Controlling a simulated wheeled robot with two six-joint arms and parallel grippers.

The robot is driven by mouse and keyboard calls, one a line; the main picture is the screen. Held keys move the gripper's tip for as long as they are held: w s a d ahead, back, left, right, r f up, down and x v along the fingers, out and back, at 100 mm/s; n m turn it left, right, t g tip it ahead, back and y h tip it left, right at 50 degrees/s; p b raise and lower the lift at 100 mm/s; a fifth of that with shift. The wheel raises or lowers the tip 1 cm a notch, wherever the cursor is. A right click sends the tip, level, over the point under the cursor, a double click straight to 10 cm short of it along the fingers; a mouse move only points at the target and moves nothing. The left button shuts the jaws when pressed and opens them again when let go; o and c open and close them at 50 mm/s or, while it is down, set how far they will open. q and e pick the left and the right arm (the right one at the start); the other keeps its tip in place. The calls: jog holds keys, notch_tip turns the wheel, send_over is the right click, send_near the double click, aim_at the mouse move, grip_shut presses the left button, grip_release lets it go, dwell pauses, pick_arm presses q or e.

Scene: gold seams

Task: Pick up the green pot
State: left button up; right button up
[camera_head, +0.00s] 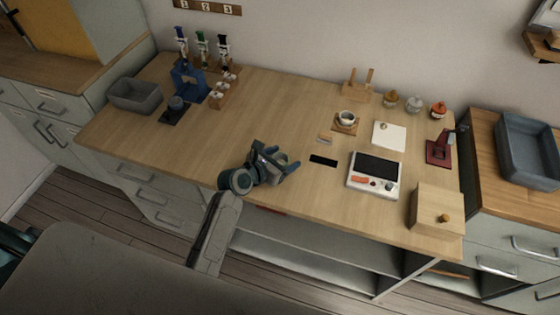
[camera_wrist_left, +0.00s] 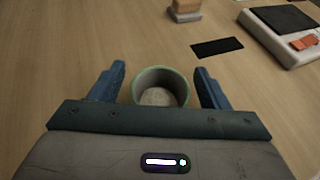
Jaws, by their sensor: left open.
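The green pot (camera_wrist_left: 160,95) is a small round cup with a green rim and a pale inside. In the left wrist view it stands upright on the wooden counter. My left gripper (camera_wrist_left: 160,70) is open, with one blue finger on each side of the pot and a small gap on both sides. In the head view my left gripper (camera_head: 281,161) is low over the front middle of the counter. There the pot is mostly or wholly hidden by the gripper. My right gripper is not in view.
To the right are a black slab (camera_head: 323,160), a white scale (camera_head: 374,176) and a wooden box (camera_head: 437,209). A cup (camera_head: 346,117) stands behind. A grey bin (camera_head: 134,95) and blue stand (camera_head: 188,83) are at the left. The counter left of the gripper is clear.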

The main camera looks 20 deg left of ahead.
pick_arm(q)
jog(key=shift+w+d+f, duration=0.1)
jog(key=shift+w+f, duration=0.05)
jog(key=shift+w, duration=0.1)
jog(key=c, duration=1.1)
jog(key=shift+o, duration=0.2)
